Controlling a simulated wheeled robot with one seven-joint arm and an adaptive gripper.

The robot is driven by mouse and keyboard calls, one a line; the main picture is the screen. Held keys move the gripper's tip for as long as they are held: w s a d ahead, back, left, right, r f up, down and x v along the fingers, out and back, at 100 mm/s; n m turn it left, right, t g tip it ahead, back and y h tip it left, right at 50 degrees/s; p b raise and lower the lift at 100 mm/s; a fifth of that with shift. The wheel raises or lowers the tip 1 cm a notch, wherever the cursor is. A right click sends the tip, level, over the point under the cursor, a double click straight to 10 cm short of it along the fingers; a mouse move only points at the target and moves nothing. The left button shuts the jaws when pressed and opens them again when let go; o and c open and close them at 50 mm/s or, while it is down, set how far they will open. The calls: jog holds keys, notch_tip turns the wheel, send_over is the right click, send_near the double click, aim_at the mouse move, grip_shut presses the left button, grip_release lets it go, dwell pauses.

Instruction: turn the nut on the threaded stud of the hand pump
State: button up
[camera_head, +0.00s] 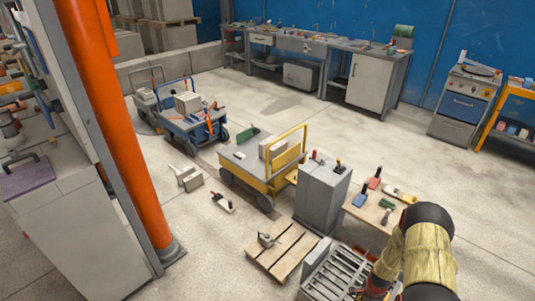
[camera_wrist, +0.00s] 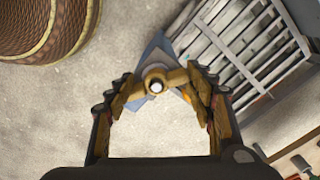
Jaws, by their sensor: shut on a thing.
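In the wrist view, my gripper (camera_wrist: 156,90) has its two brown-and-black fingers on either side of a brass-coloured nut (camera_wrist: 158,75), and it is shut on that nut. The pale round end of the threaded stud (camera_wrist: 156,87) shows in the nut's middle. A blue-grey angular part (camera_wrist: 152,50), seemingly of the hand pump, lies behind the nut; most of the pump is hidden. In the head view my arm covers the lower right, and the nut and stud cannot be made out there.
A grey slatted rack (camera_wrist: 245,45) stands close at upper right in the wrist view; it also shows in the head view (camera_head: 334,277). A rounded brown woven-looking thing (camera_wrist: 40,28) is at upper left. A wooden pallet (camera_head: 283,250) and grey cabinet (camera_head: 322,196) stand nearby.

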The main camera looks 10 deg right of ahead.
jog(key=shift+s+d+f, duration=0.1)
jog(key=shift+s+d, duration=0.1)
jog(key=shift+s, duration=0.05)
jog(key=m, duration=0.3)
jog(key=shift+s+f, duration=0.1)
grip_shut()
jog(key=shift+s, duration=0.3)
jog(key=shift+s+d+m, duration=0.1)
jog(key=shift+m, duration=0.3)
jog(key=m, duration=0.3)
jog(key=shift+b, duration=0.35)
jog(key=o, duration=0.7)
grip_release()
jog(key=shift+w+d, duration=0.1)
jog(key=shift+w, duration=0.1)
jog(key=o, duration=0.5)
jog(key=shift+w, duration=0.25)
jog(key=shift+o, duration=0.2)
jog(key=shift+r, duration=0.2)
